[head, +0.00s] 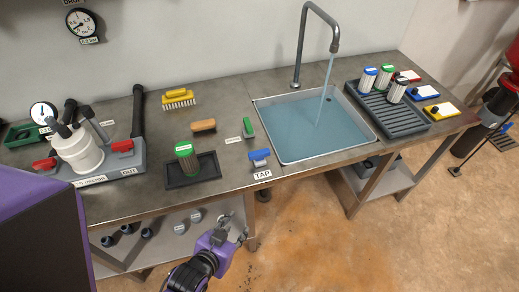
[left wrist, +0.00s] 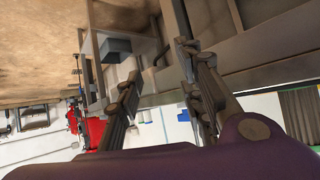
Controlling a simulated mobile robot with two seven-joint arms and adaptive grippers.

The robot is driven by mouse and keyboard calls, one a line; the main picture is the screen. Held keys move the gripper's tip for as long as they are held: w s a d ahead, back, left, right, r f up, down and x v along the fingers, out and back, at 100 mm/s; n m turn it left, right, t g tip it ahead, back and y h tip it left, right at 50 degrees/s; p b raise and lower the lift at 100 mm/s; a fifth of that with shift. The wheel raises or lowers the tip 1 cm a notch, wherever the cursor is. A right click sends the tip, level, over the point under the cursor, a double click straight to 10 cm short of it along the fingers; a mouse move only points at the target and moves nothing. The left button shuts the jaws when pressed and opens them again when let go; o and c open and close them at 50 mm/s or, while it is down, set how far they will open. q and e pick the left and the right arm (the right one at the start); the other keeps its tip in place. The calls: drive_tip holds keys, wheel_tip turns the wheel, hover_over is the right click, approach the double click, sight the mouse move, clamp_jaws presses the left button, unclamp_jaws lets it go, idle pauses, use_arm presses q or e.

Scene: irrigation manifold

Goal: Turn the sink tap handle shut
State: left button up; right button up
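The sink tap handle (head: 259,155) is a blue lever on a small mount at the bench's front edge, above a "TAP" label (head: 262,175). Water runs from the grey gooseneck spout (head: 334,45) into the sink (head: 318,155), which holds water. My left gripper (head: 236,226) is below and left of the handle, in front of the bench, apart from it. In the left wrist view its two fingers (left wrist: 158,70) stand apart with nothing between them. I cannot make out the handle in that view. My right gripper is not in view.
A dark tray (head: 193,182) with a green-topped jar stands left of the handle, with a green block (head: 248,128) behind. The pump manifold (head: 90,160) is at the left. A ribbed rack (head: 390,115) with canisters is right of the sink. A lower shelf (head: 165,235) holds small fittings.

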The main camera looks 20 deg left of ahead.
use_arm(q)
drive_tip(key=w+d+r+m+g+h+b, duration=0.1)
drive_tip(key=w+d+r+m+h, duration=0.15)
drive_tip(key=w+d+r, duration=0.55)
drive_tip(key=w+d+r+m+h, duration=0.1)
drive_tip(key=w+d+r+m, duration=0.25)
drive_tip(key=w, duration=0.75)
drive_tip(key=w+d+r+m+g+h+b, duration=0.1)
drive_tip(key=w+d+r+m+h, duration=0.3)
drive_tip(key=w, duration=0.6)
drive_tip(key=w+a+r+g+y, duration=0.2)
drive_tip(key=w+a+r+y, duration=0.1)
drive_tip(key=a+r+y, duration=0.15)
drive_tip(key=g+y, duration=0.5)
drive_tip(key=g, duration=0.2)
hover_over(259, 152)
wheel_tip(259, 152, down, 2)
drive_tip(key=shift+f+n, duration=0.2)
drive_tip(key=shift+n, duration=0.2)
drive_tip(key=shift+f, duration=0.3)
wheel_tip(259, 152, down, 7)
drive_tip(key=shift+f+b, duration=0.1)
drive_tip(key=shift+b, duration=0.3)
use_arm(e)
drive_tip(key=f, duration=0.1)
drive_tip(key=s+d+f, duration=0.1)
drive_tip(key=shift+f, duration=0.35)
